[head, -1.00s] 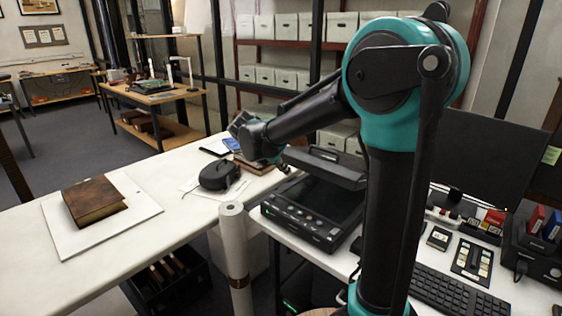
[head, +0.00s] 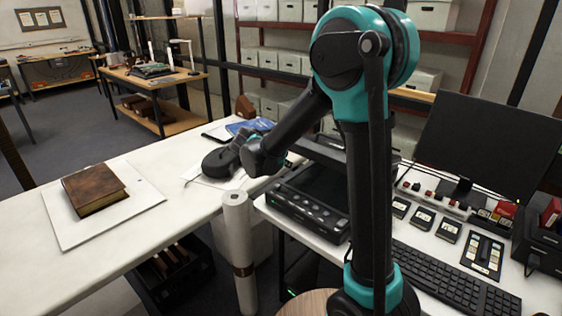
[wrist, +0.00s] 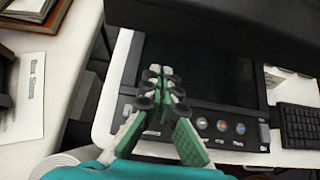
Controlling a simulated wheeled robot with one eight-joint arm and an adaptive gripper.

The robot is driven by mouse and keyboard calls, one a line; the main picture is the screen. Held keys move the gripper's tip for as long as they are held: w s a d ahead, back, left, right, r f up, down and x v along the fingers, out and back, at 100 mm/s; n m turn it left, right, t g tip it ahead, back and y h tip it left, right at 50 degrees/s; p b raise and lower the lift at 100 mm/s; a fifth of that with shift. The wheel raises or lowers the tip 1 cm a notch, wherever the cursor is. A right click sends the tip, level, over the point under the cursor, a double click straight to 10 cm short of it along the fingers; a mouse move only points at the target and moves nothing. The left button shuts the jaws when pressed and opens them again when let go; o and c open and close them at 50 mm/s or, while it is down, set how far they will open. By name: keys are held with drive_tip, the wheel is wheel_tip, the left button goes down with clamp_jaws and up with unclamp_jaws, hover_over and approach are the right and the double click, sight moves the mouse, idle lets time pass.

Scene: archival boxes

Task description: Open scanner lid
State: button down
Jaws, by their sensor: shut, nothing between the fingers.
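The black scanner (head: 306,205) stands on the white desk at centre, its control strip facing front. The wrist view shows its dark glass (wrist: 205,75) and its row of buttons (wrist: 222,125). A dark panel across the top of the wrist view, apparently the scanner lid (wrist: 215,22), stands raised above the glass. In the head view my arm hides part of the lid (head: 318,151). My gripper (wrist: 164,74) is shut and empty, its fingertips over the scanner's front left part. In the head view my wrist mostly hides the fingers, and contact with the scanner cannot be told.
A brown book (head: 94,190) rests on a white board. A paper roll (head: 238,225) stands upright at the table gap. A monitor (head: 485,140) and keyboard (head: 455,280) are at right. The left table's front is mostly clear.

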drive_tip(key=shift+w+d+r, duration=0.2)
drive_tip(key=shift+d+r, duration=0.05)
drive_tip(key=shift+r, duration=0.35)
drive_tip(key=shift+w+d+r, duration=0.2)
drive_tip(key=shift+r, duration=0.35)
drive_tip(key=shift+w+d+r, duration=0.2)
drive_tip(key=shift+d+r, duration=0.05)
drive_tip(key=shift+r, duration=0.35)
drive_tip(key=shift+r, duration=0.1)
drive_tip(key=w+d+r+g+y, duration=0.1)
drive_tip(key=w+d+r, duration=0.3)
drive_tip(key=r, duration=0.4)
drive_tip(key=w+d+r+g+y, duration=0.2)
drive_tip(key=w+d+r, duration=0.3)
drive_tip(key=r, duration=0.3)
drive_tip(key=w+d+r+g+y, duration=0.1)
drive_tip(key=w+d+r, duration=0.4)
drive_tip(key=r, duration=0.3)
drive_tip(key=shift+r+g+y, duration=0.2)
drive_tip(key=shift+g+y, duration=0.2)
drive_tip(key=shift+a, duration=0.15)
